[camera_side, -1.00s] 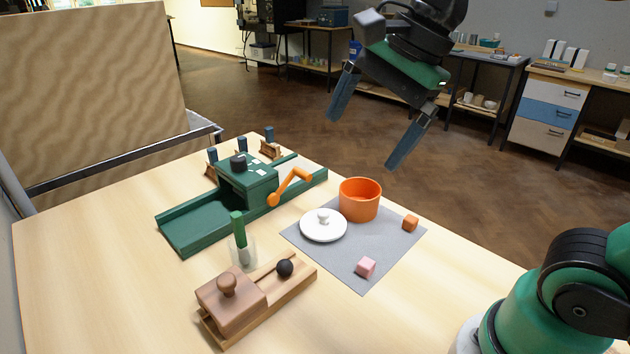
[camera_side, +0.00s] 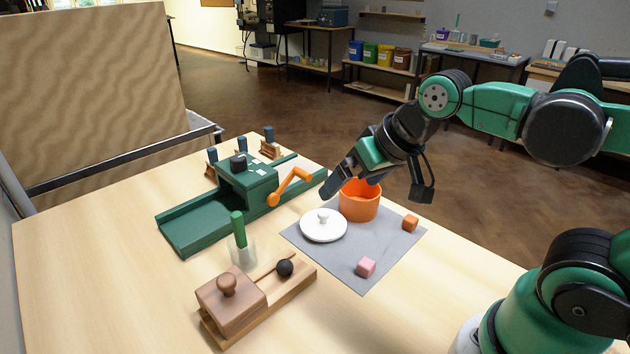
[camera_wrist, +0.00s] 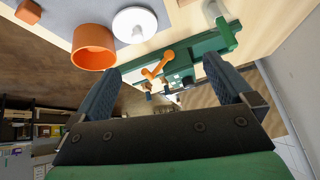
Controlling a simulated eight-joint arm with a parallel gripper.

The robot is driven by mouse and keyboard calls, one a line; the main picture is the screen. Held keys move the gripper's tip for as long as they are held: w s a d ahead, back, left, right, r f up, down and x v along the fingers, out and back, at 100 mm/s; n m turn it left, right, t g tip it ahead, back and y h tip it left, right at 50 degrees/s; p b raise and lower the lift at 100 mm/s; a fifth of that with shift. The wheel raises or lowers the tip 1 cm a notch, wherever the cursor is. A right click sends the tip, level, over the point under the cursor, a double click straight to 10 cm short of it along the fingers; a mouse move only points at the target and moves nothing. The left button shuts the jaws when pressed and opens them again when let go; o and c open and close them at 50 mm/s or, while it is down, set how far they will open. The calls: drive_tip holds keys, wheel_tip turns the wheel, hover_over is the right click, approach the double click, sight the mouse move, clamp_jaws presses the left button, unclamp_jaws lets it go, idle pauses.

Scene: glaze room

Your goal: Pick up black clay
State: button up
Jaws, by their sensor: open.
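The black clay is a dark ball (camera_side: 285,267) on a wooden board (camera_side: 292,290) at the front of the table, beside a brown wooden block with a knob (camera_side: 230,300). My gripper (camera_side: 372,190) is open and empty in the side view, above and behind the orange pot, well away from the ball. In the wrist view its two fingers (camera_wrist: 168,92) are spread apart with nothing between them. I do not see the ball in the wrist view.
A green press with an orange crank (camera_side: 290,186) stands behind. A clear cup with a green-handled tool (camera_side: 241,246) is near the ball.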

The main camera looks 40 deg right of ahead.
drive_tip(key=shift+s+f+n, duration=0.1)
drive_tip(key=shift+f+n, duration=0.7)
drive_tip(key=shift+c, duration=0.7)
drive_tip(key=shift+f+n, duration=0.3)
drive_tip(key=shift+n, duration=0.1)
drive_tip(key=c, duration=0.3)
drive_tip(key=shift+c, duration=0.2)
drive_tip(key=g, duration=0.6)
hover_over(284, 263)
drive_tip(key=f, duration=0.5)
drive_tip(key=shift+s+d, duration=0.1)
drive_tip(key=shift+d, duration=0.2)
drive_tip(key=shift+a+f+g, duration=0.3)
drive_tip(key=shift+f+g, duration=0.1)
drive_tip(key=shift+f, duration=2.8)
